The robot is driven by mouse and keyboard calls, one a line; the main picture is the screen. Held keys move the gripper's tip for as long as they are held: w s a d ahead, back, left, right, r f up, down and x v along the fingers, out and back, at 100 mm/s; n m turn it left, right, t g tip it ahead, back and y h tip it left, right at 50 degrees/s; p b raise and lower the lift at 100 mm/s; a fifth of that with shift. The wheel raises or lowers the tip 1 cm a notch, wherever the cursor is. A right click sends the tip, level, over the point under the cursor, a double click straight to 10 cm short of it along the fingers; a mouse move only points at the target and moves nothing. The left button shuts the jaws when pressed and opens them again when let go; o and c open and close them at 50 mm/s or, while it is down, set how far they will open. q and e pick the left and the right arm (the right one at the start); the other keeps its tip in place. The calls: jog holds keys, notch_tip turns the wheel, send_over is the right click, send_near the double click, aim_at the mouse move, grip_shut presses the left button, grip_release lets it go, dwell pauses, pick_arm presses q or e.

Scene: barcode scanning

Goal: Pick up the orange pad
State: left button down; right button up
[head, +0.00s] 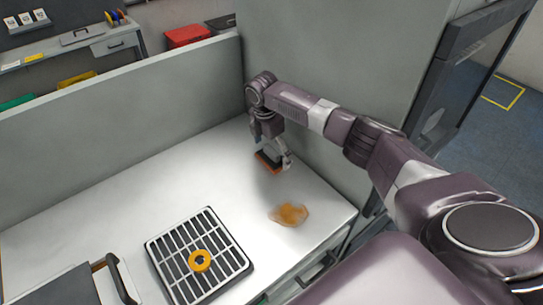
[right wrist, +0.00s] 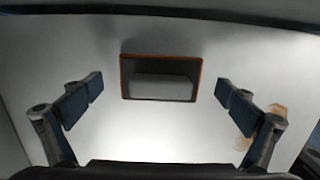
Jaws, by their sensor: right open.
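The orange pad (head: 267,163) lies on the white worktop near the back corner. It is a dark block with an orange edge, partly hidden by my right gripper (head: 274,153) in the head view. In the right wrist view, the pad (right wrist: 160,59) shows from above with an orange rim and a grey raised grip. My right gripper also shows there (right wrist: 158,97), with its blue-padded fingers wide apart, one to each side of the pad and not touching it. The gripper is open and empty. My left gripper is not in view.
A brown-orange stain (head: 289,214) lies on the worktop in front of the pad. Grey partitions (head: 120,110) stand behind.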

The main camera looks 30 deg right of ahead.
aim_at(271, 150)
jog(key=c, duration=1.5)
jog(key=shift+o, duration=0.2)
jog(key=shift+r, duration=0.15)
notch_tip(271, 150, up, 20)
jog(key=b, duration=0.3)
jog(key=o, duration=0.5)
jog(key=c, duration=0.3)
jog(key=shift+a, duration=0.1)
jog(key=shift+c, duration=0.2)
